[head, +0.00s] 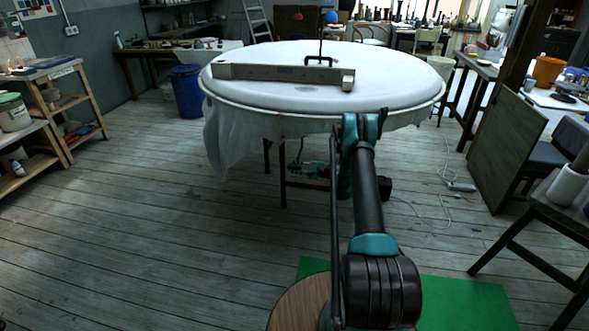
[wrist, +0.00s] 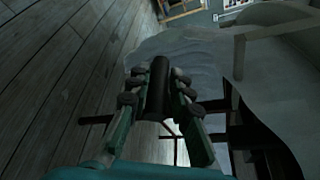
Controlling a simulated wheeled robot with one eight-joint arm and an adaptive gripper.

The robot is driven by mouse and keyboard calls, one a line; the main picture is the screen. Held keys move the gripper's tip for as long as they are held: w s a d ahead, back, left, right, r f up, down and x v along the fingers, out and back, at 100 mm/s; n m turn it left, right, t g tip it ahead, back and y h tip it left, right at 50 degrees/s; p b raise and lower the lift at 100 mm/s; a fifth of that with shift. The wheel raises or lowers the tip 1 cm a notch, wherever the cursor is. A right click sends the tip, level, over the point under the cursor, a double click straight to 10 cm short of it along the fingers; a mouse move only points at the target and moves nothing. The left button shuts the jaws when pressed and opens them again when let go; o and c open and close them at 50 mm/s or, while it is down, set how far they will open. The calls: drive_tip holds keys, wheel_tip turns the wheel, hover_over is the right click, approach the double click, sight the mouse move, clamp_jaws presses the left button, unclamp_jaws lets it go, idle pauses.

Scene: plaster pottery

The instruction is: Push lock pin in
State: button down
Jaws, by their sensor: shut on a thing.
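My gripper (head: 300,166) is under the front edge of the round table, near a dark table leg (head: 283,180). In the wrist view its teal fingers (wrist: 158,82) are shut on a short dark cylinder (wrist: 157,95), which lies lengthwise between the dark finger pads. I cannot tell from its look whether this cylinder is the lock pin. In the head view the held piece is too small to make out. No other lock pin or pin hole can be made out.
The round table (head: 405,85) has a white cloth (head: 232,140) hanging at its front left. A long pale bar (head: 285,74) lies on top. A blue bin (head: 187,90) stands left. A cable and power strip (head: 460,187) lie on the floor right. The left floor is clear.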

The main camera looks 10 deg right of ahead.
drive_tip(key=shift+r, duration=2.15)
drive_tip(key=c, duration=1.4)
unclamp_jaws()
drive_tip(key=shift+d, duration=0.1)
drive_tip(key=v, duration=1.2)
